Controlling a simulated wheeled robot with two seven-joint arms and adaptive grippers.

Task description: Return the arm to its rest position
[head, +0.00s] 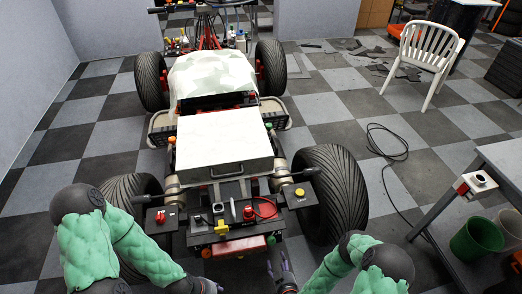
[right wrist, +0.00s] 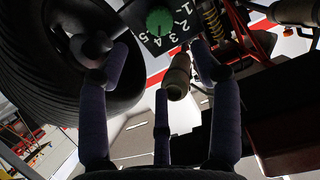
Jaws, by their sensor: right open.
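My right arm (head: 332,268), padded green with dark joints, comes in at the bottom right of the head view. Its gripper (head: 279,262) hangs low beside the front of the quad, right of the red front part. In the right wrist view the right gripper (right wrist: 160,80) has its dark fingers spread apart with nothing between them. A green knob (right wrist: 159,21) on a numbered dark panel shows beyond the fingertips. My left arm (head: 135,250) is bent at the bottom left. Only a sliver of the left gripper (head: 207,286) shows at the bottom edge, so its jaws are hidden.
The stripped quad (head: 222,148) fills the middle, with a big tyre (head: 332,190) close to my right arm. A grey table (head: 505,160) with a green bucket (head: 476,240) stands at the right. A white chair (head: 428,55) and a black cable (head: 388,150) are farther back.

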